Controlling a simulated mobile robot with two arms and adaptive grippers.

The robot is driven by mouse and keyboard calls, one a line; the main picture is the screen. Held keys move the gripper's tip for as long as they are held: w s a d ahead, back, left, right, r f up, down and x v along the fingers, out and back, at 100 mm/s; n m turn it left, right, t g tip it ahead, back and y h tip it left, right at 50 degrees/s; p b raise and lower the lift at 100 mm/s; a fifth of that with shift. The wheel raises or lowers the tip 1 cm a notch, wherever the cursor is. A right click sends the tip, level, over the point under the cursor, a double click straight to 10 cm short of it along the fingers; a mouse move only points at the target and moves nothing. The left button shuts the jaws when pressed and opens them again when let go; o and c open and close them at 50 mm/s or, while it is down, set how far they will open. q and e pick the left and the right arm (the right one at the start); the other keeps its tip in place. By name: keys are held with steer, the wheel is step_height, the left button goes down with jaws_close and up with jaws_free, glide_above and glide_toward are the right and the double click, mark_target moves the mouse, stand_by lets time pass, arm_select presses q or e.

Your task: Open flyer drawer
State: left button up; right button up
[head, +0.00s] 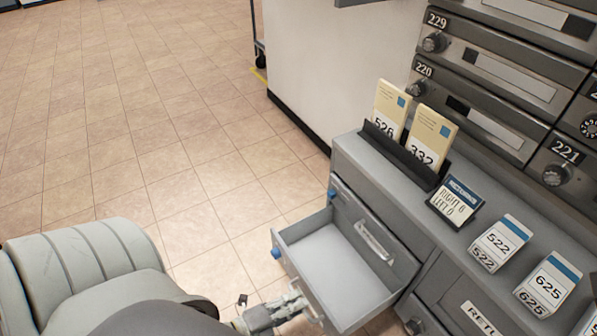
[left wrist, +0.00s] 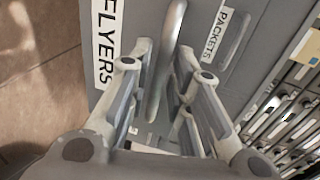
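The flyer drawer (head: 338,268) is a grey drawer pulled well out of the counter's front, and the part of its inside that shows looks empty. Its front carries a FLYERS label (left wrist: 106,45) in the left wrist view. A curved metal handle (left wrist: 167,55) stands to the right of that label. My left gripper (head: 296,303) is low at the drawer's front in the head view. In the left wrist view its fingers (left wrist: 165,75) stand apart on either side of the handle; contact is unclear. My right gripper is out of view.
A PACKETS label (left wrist: 214,38) shows on a front beyond the handle. On the counter (head: 415,215) are a card holder (head: 400,155), a sign (head: 455,202) and number cards (head: 500,243). Mailboxes (head: 490,90) rise behind. Tiled floor (head: 150,140) is clear at left.

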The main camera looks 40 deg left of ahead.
arm_select(q)
steer(key=v, duration=1)
steer(key=shift+s, duration=0.3)
steer(key=shift+a, duration=0.1)
